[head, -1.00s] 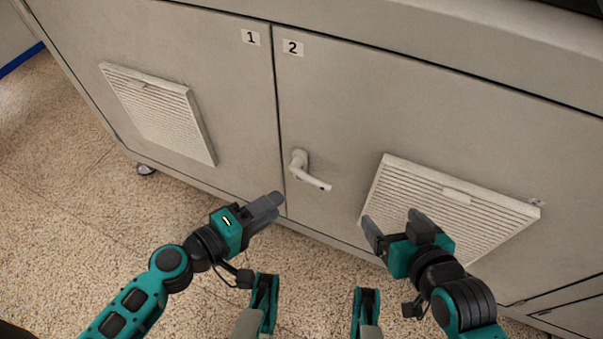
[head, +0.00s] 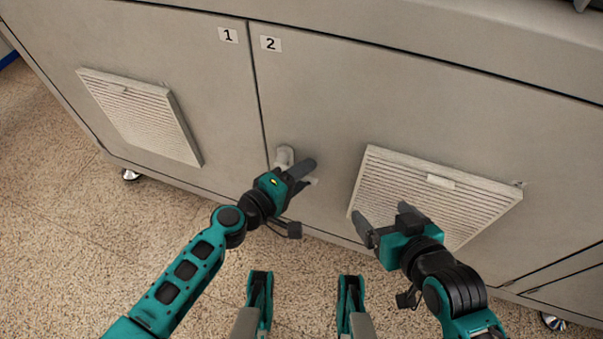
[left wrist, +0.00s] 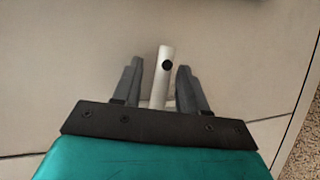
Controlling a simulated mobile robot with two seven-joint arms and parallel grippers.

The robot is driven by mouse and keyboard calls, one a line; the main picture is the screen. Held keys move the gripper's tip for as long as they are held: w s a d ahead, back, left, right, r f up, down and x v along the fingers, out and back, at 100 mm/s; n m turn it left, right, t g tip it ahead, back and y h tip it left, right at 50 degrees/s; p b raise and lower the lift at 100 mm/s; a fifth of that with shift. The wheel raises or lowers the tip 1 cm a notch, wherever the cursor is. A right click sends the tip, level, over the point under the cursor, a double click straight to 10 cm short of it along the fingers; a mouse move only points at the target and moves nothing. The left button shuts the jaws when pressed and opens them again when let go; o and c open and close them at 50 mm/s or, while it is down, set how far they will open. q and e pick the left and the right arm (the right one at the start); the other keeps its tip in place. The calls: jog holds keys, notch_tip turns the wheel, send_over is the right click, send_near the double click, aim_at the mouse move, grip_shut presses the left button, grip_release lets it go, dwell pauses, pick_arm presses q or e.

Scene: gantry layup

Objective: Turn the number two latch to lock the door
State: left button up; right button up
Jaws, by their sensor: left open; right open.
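The number two latch is a pale lever handle (head: 284,156) on door 2 (head: 320,100), beside the seam with door 1. In the head view my left gripper (head: 303,172) is in front of it and hides most of the lever. In the left wrist view the latch (left wrist: 165,75) stands between the two open fingers of my left gripper (left wrist: 158,88), with a visible gap on each side. My right gripper (head: 385,225) is open and empty, in front of the vent on door 2.
Label 2 (head: 271,43) and label 1 (head: 228,35) mark the doors. A louvred vent (head: 440,185) stands out from door 2, and another vent (head: 140,112) is on door 1. The speckled floor (head: 90,240) is clear at the left.

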pick_arm(q)
grip_shut()
dwell(0.3)
dwell(0.3)
